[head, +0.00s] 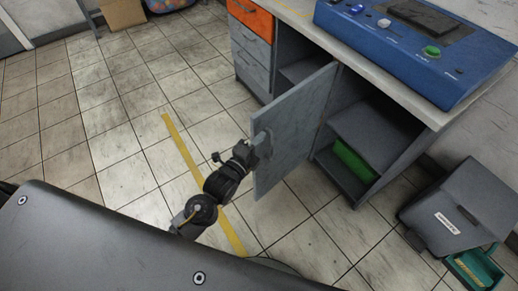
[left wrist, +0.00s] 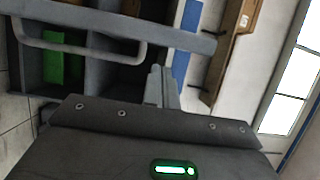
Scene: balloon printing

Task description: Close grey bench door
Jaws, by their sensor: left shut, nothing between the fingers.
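The grey bench door (head: 298,122) stands open, swung out from the grey bench, with its shelves showing behind it. My left gripper (head: 264,145) is at the door's near free edge, with its fingers shut and nothing between them. In the left wrist view the door (left wrist: 185,40) crosses the upper part with its bar handle (left wrist: 85,52), and my shut fingers (left wrist: 161,85) are just below it, right of the handle. I cannot tell whether they touch the door. My right gripper is not in view.
A blue machine (head: 415,45) with buttons sits on the bench top. Orange (head: 250,17) and grey drawers are left of the door. A green item (head: 353,160) lies on the lower shelf. A dark grey bin (head: 465,208) stands at the right.

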